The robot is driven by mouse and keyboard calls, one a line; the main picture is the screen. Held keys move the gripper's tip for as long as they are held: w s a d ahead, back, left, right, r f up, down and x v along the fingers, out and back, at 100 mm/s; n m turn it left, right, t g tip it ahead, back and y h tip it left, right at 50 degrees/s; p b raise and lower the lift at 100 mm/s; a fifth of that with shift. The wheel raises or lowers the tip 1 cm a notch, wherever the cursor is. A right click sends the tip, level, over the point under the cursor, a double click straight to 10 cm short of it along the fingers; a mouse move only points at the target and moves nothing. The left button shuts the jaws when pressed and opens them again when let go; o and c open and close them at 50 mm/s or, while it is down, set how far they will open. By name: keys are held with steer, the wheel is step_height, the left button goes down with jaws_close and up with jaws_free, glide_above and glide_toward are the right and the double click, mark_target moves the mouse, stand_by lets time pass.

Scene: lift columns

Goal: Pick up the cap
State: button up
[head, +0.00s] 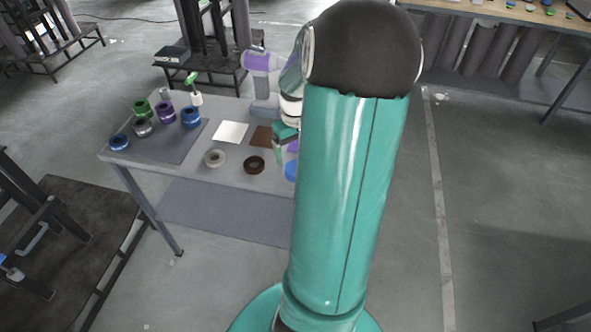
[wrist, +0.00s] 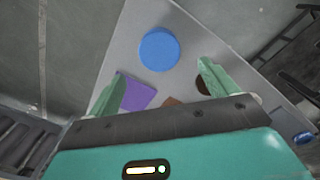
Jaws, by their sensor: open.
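A round blue disc, which looks like the cap (wrist: 159,49), lies on the grey table near its edge. In the head view only a sliver of the blue cap (head: 291,171) shows, the rest hidden behind my arm. My gripper (wrist: 160,72) is open and empty above the table. Its two green fingers stand wide apart in the wrist view, with the cap ahead of and between them, not touched. In the head view, part of my gripper (head: 283,146) shows left of my arm, above the table.
The table (head: 190,172) also holds a grey ring (head: 215,158), a dark brown ring (head: 254,165), white (head: 230,132), brown (head: 262,135) and purple (wrist: 136,93) squares. Several coloured rolls (head: 166,114) and a green-topped bottle (head: 195,92) stand at the left. A purple-and-grey device (head: 258,62) stands at the back.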

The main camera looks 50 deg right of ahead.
steer(key=shift+s+f, duration=0.15)
steer(key=shift+f, duration=3)
steer(key=c, duration=1.1)
steer(key=shift+r, duration=0.1)
steer(key=shift+r, duration=0.45)
step_height(320, 180, up, 3)
steer(key=shift+a+f, duration=0.1)
steer(key=shift+f, duration=0.1)
steer(key=w+a+r, duration=0.1)
steer(key=a+r, duration=0.2)
steer(key=a, duration=0.1)
steer(key=w+a+r, duration=0.1)
steer(key=a+r, duration=0.2)
steer(key=a, duration=0.2)
steer(key=w+a+r, duration=0.1)
steer(key=a+r, duration=0.2)
steer(key=a, duration=0.1)
steer(key=shift+w+a+r, duration=0.15)
steer(key=shift+w+r, duration=0.05)
steer(key=shift+w, duration=0.2)
